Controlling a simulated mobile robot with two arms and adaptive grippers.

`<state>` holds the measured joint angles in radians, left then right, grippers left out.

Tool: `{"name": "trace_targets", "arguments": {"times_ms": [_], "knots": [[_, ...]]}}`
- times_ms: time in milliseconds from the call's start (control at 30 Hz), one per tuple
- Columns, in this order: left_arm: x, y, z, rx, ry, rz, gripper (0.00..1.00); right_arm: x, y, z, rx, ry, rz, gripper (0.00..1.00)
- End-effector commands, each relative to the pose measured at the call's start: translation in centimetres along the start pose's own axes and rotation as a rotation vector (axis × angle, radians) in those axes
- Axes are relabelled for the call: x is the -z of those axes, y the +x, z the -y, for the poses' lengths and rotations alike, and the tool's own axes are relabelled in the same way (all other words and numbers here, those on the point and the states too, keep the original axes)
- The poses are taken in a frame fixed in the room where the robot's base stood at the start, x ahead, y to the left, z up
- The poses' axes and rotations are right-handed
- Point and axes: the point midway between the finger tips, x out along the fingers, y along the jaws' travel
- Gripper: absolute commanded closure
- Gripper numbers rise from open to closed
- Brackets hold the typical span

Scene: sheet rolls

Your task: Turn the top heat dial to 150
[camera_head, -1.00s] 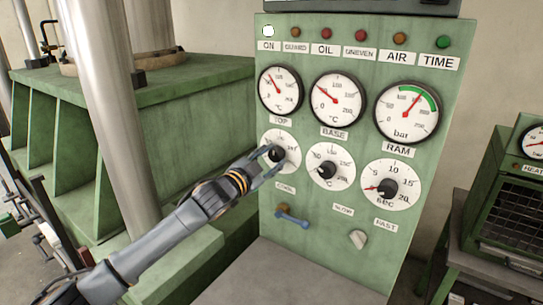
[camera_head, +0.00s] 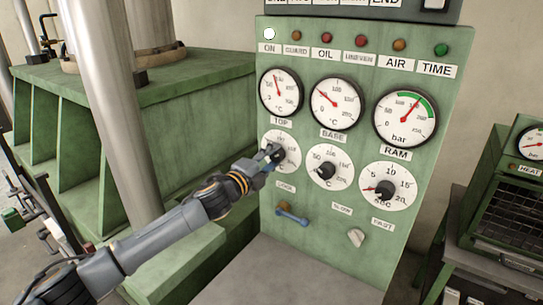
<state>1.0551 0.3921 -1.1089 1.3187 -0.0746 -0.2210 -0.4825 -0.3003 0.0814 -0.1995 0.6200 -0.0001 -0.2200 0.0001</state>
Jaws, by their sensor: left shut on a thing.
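The top heat dial (camera_head: 289,143) is a white round dial with a dark knob, on the green panel below the gauge labelled TOP (camera_head: 280,92). My left gripper (camera_head: 273,153) comes in from the lower left and is shut on the knob of the top heat dial. The gripper covers the knob and part of the dial face, so the set value cannot be read. The needle of the TOP gauge points up and slightly left. My right gripper is not in view.
The BASE dial (camera_head: 327,170) and the seconds dial (camera_head: 388,187) sit close to the right on the panel (camera_head: 300,240). A thick metal column (camera_head: 112,110) stands at left.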

Motion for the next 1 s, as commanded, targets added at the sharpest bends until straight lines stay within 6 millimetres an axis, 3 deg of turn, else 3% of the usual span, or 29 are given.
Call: {"name": "trace_targets", "arguments": {"times_ms": [300, 833, 867, 933, 1000], "knots": [[0.02, -0.02, -0.17, -0.003, 0.112, 0.0, 0.93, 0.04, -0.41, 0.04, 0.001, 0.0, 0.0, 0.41], [0.03, -0.03, -0.23, -0.004, 0.131, -0.001, 0.93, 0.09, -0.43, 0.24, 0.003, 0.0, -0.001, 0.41], [0.03, -0.03, -0.23, -0.004, 0.131, -0.001, 0.55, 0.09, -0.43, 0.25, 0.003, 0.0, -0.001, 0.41], [0.03, -0.02, -0.2, -0.003, 0.131, -0.001, 0.41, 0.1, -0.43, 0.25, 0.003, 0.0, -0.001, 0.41], [0.02, -0.02, -0.16, -0.003, 0.131, -0.001, 0.38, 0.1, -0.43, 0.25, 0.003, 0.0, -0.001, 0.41]]}}
